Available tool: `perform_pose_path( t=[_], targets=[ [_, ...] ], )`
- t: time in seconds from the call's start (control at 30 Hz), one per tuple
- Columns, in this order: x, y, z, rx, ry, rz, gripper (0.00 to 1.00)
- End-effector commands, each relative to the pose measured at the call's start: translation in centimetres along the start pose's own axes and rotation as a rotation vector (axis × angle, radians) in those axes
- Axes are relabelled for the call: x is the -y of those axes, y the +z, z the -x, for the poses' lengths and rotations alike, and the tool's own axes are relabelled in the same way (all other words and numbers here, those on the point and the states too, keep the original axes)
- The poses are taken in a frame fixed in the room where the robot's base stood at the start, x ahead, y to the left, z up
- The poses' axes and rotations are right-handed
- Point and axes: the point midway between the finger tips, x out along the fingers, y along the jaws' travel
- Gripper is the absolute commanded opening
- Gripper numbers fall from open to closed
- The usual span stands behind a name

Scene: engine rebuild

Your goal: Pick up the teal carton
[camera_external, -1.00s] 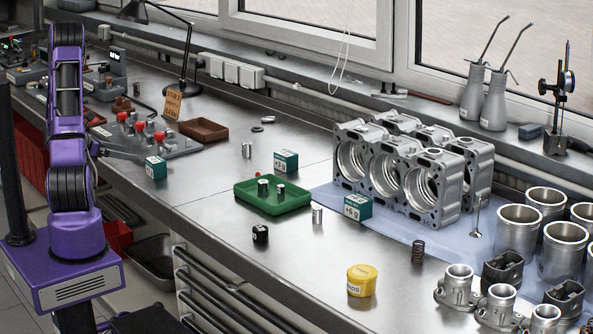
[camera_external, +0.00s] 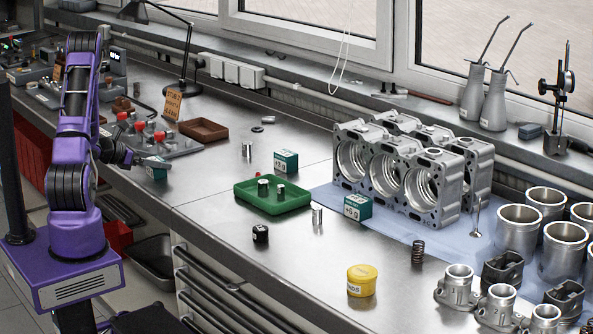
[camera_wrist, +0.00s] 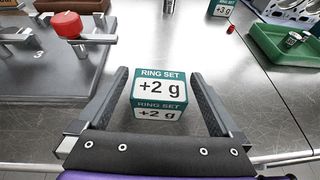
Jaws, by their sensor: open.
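A teal carton (camera_wrist: 160,88) labelled "RING SET +2 g" stands on the metal bench between the two fingers of my open gripper (camera_wrist: 160,74). The fingers lie on its left and right sides, with small gaps showing. In the external view my gripper (camera_external: 148,162) is at this carton (camera_external: 156,174) and partly covers it. A second teal carton (camera_external: 286,161), marked +3 g, stands further along the bench and shows at the top of the wrist view (camera_wrist: 221,8). A third teal carton (camera_external: 357,207) stands by the blue mat.
A fixture with red knobs (camera_external: 160,136) is close behind and left of the near carton; a red knob also shows in the wrist view (camera_wrist: 68,24). A green tray (camera_external: 272,203) holds small metal parts. Engine blocks (camera_external: 410,175) stand further right. Bench right of the near carton is clear.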

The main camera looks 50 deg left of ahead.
Motion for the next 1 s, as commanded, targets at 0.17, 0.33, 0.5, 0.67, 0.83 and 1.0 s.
perform_pose_path(
  t=[0.17,0.33,0.5,0.67,0.83,1.0],
  targets=[
    [0.0,0.0,0.0,0.0,0.0,0.0,0.87],
    [0.0,0.0,0.1,0.0,0.0,0.0,0.57],
    [0.0,0.0,0.1,0.0,0.0,0.0,0.26],
    [0.0,0.0,0.1,0.0,0.0,0.0,0.18],
    [0.0,0.5,0.2,0.001,0.0,-0.001,0.18],
    [-0.1,2.9,1.2,0.003,0.002,-0.004,0.18]
  ],
)
